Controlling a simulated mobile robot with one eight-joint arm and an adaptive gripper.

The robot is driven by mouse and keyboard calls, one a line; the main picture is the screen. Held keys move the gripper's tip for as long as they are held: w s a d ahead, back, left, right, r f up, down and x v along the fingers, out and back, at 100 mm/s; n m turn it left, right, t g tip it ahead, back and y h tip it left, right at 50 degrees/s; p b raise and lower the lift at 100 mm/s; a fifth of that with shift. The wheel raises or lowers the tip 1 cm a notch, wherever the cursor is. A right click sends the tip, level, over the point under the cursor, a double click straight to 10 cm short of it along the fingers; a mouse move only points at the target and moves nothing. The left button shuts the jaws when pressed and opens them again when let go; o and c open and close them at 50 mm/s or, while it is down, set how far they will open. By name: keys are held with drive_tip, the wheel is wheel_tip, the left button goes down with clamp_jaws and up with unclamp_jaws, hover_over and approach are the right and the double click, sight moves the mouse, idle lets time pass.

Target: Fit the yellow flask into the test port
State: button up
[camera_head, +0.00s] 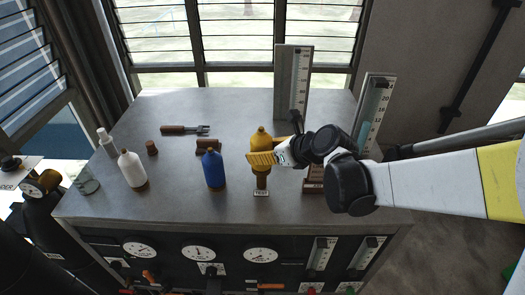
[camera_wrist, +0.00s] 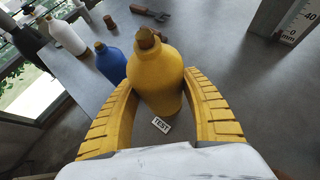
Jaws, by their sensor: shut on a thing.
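The yellow flask (camera_head: 261,137) has a brownish cap and stands roughly upright between the yellow ribbed fingers of my gripper (camera_head: 262,158). In the wrist view my gripper (camera_wrist: 160,82) is shut around the body of the flask (camera_wrist: 157,65), one finger on each side. A brown holder (camera_head: 261,182) with a TEST label (camera_head: 261,193) is directly below the flask in the head view. The label (camera_wrist: 161,125) also shows beside the flask's lower part in the wrist view. The flask's base is hidden or unclear, so I cannot tell whether it sits in the port.
A blue flask (camera_head: 213,170) and a white flask (camera_head: 132,170) stand to the left on the grey bench (camera_head: 200,110). Upright scales (camera_head: 293,82) (camera_head: 374,115) stand at the back right.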

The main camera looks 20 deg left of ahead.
drive_tip(key=shift+r, duration=0.3)
drive_tip(key=shift+f, duration=0.1)
drive_tip(key=shift+f+b, duration=1.5)
drive_tip(key=shift+b, duration=0.1)
drive_tip(key=shift+r, duration=0.15)
drive_tip(key=o, duration=1.5)
drive_tip(key=shift+c, duration=0.2)
drive_tip(key=shift+s, duration=0.1)
